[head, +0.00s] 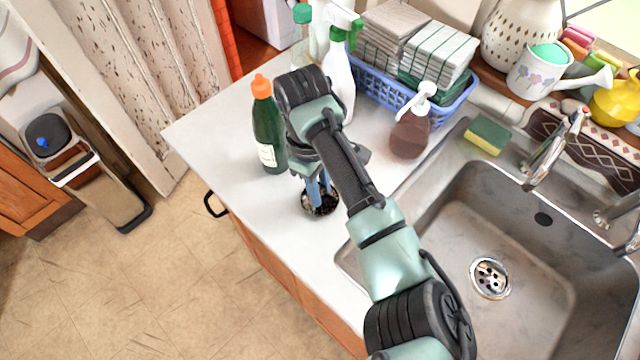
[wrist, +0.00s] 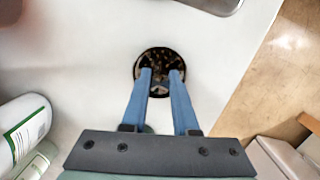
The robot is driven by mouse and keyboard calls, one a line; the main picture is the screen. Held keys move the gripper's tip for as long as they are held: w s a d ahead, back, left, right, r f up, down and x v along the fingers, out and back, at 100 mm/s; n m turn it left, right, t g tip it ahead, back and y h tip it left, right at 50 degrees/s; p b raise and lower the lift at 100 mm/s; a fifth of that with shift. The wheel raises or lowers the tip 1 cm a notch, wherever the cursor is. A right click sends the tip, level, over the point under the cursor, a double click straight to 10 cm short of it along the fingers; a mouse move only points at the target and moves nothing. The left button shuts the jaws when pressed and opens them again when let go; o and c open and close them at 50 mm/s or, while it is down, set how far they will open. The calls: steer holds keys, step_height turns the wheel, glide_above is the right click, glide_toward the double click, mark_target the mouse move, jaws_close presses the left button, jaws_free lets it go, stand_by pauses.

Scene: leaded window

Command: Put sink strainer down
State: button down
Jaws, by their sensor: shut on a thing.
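The sink strainer (head: 320,205) is a small round, dark metal basket at the white countertop (head: 240,215), left of the sink. In the wrist view the strainer (wrist: 158,56) shows as a dark disc with a speckled inside, at the fingertips. My gripper (head: 319,192) points down from above with its blue fingers shut on the strainer; the fingers (wrist: 160,76) also show in the wrist view. I cannot tell whether its underside touches the counter. The fingers hide part of it.
A green bottle with an orange cap (head: 268,130) stands close behind left. A soap dispenser (head: 410,128), a blue basket of cloths (head: 372,92) and spray bottles (head: 338,75) stand behind. The steel sink (head: 430,225) with a drain (head: 490,278) lies right. Counter in front is clear.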

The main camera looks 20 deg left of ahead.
steer(key=shift+f, duration=0.15)
steer(key=c, duration=0.7)
jaws_free()
steer(key=r, duration=0.4)
steer(key=a+r+p, duration=0.1)
steer(key=r, duration=0.7)
steer(key=shift+w+a+r+p, duration=0.15)
steer(key=shift+a+p, duration=0.1)
steer(key=shift+p, duration=0.05)
